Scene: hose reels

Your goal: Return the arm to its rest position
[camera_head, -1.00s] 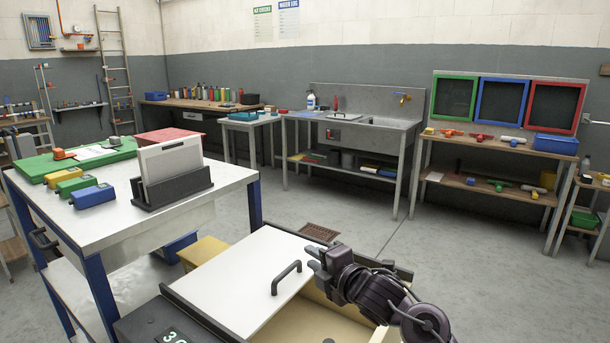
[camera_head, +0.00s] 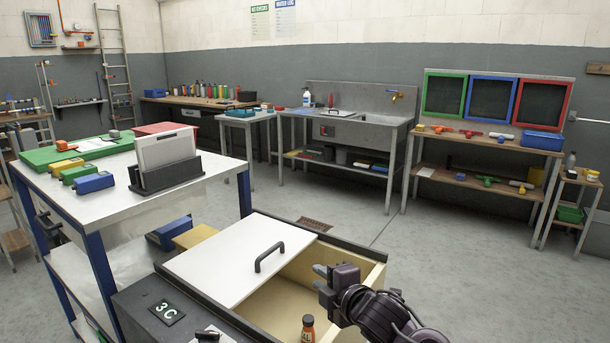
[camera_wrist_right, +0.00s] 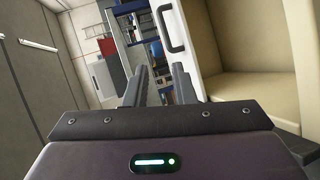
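My right gripper (camera_head: 322,283) hangs over the open right part of a cream-lined bin (camera_head: 366,273), to the right of the bin's white lid (camera_head: 225,262). It is apart from the lid's dark handle (camera_head: 270,257). In the right wrist view, its two fingers (camera_wrist_right: 158,88) stand apart with nothing between them. The handle (camera_wrist_right: 170,28) shows beyond them there, and the bin's cream inside (camera_wrist_right: 250,55) is at the right. The lid covers the bin's left part. My left gripper is not in view.
An orange bottle (camera_head: 308,329) with a dark cap stands in the bin's open part. A white-topped table (camera_head: 120,205) with a file holder and small coloured boxes is at the left. Shelves (camera_head: 485,143) and a sink bench stand behind. The floor (camera_head: 480,270) at right is clear.

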